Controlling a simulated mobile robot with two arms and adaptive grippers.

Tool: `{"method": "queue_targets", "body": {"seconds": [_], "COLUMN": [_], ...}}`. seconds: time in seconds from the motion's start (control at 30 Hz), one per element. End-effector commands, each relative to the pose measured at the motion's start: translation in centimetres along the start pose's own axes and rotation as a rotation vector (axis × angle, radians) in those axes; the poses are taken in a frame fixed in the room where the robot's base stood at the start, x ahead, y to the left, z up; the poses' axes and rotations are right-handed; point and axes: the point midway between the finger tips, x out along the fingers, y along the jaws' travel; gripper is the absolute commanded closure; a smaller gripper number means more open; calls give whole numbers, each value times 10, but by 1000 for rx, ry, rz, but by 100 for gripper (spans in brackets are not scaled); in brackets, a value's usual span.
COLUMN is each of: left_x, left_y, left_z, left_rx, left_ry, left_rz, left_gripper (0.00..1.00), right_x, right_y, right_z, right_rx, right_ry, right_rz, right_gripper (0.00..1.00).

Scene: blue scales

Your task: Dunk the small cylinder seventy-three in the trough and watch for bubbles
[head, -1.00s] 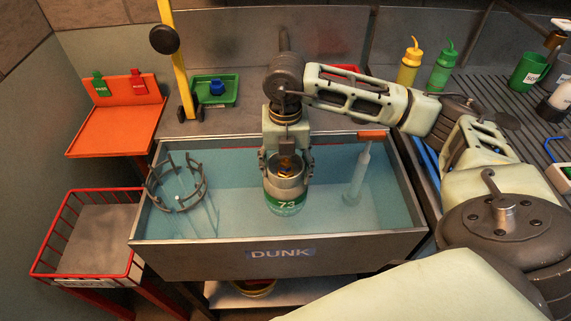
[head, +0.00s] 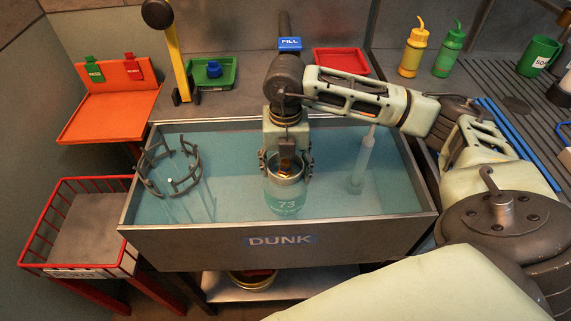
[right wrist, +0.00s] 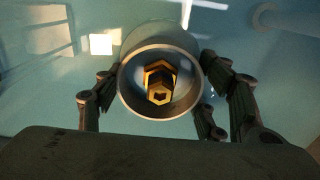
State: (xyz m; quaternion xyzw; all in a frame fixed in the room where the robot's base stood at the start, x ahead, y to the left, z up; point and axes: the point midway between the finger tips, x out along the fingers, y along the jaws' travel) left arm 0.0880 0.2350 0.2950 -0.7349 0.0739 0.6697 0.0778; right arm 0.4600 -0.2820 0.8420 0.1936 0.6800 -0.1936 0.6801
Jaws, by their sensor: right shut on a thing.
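The small cylinder seventy-three (head: 286,198) is upright inside the trough, its green body with the white "73" seen through the water. My right gripper (head: 286,168) is shut on its collar from above. In the right wrist view the cylinder's round collar (right wrist: 160,112) and brass valve (right wrist: 158,85) sit between the fingers of my right gripper (right wrist: 160,100). The trough (head: 200,247) is a grey metal tank marked "DUNK", filled with clear blue water. I see no clear bubbles. Whether the cylinder touches the bottom cannot be told. My left gripper is not in view.
A ring-shaped cage (head: 146,182) stands in the trough's left part, and a clear upright tube (head: 362,160) at its right. A red wire basket (head: 75,270) and an orange shelf (head: 105,115) are at left. Yellow (head: 412,52) and green bottles (head: 448,52) stand behind right.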

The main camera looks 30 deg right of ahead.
Motion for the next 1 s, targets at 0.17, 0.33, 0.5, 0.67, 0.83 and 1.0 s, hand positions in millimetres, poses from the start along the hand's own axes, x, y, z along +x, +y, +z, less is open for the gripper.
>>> {"method": "queue_targets", "body": {"seconds": [0.17, 0.33, 0.5, 0.67, 0.83, 1.0], "left_x": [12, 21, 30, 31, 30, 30], "left_y": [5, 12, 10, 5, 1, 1], "left_z": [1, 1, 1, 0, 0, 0], "left_rx": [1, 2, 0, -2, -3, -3], "left_ry": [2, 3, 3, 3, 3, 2], "left_rz": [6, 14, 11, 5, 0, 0], "left_gripper": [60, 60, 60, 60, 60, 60], "right_x": [16, 28, 38, 40, 39, 39], "right_y": [0, -1, -1, 0, 0, 0], "right_z": [-1, -1, -1, 0, 0, 0], "right_rx": [0, -1, -1, -1, 0, 0], "right_ry": [3, 3, 2, 2, 2, 2], "right_rz": [-3, -3, -3, -3, -3, -3], "right_gripper": [98, 98, 98, 98, 98, 98]}}
